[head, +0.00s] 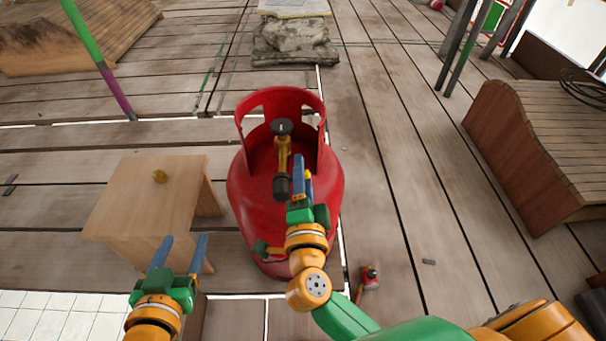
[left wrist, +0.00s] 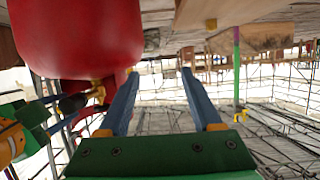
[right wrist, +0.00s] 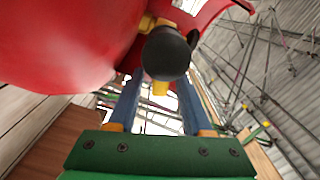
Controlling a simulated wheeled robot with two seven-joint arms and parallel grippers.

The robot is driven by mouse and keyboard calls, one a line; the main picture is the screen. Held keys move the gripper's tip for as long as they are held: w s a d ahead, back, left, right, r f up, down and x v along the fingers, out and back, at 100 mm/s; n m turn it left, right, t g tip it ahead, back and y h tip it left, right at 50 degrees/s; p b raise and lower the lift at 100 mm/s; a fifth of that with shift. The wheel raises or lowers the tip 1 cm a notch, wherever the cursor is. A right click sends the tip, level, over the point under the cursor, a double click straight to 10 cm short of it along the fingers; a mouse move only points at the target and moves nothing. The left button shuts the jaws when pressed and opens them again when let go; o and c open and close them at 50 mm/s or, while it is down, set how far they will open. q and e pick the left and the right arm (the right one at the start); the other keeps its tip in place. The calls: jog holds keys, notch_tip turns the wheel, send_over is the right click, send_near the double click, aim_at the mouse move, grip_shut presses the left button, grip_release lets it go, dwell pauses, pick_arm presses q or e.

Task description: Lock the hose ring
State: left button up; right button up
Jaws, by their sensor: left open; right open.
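A red gas bottle (head: 240,190) stands on the planks with a brass valve (head: 282,152) inside its collar. A black ring-like end piece (head: 281,187) sits at the near end of the valve; I take it for the hose ring. It is large in the right wrist view (right wrist: 166,52), with brass behind and below it. My right gripper (head: 303,168) is open beside the black piece, fingers pointing towards the valve; the piece lies in front of the fingers, and I cannot tell whether they touch. My left gripper (head: 184,240) is open and empty in front of the wooden stand.
A small red object (head: 369,278) lies on the planks at the right. Stacked sacks (head: 292,42) lie behind. A wooden crate (head: 530,150) is far right.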

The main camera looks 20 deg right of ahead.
grip_shut()
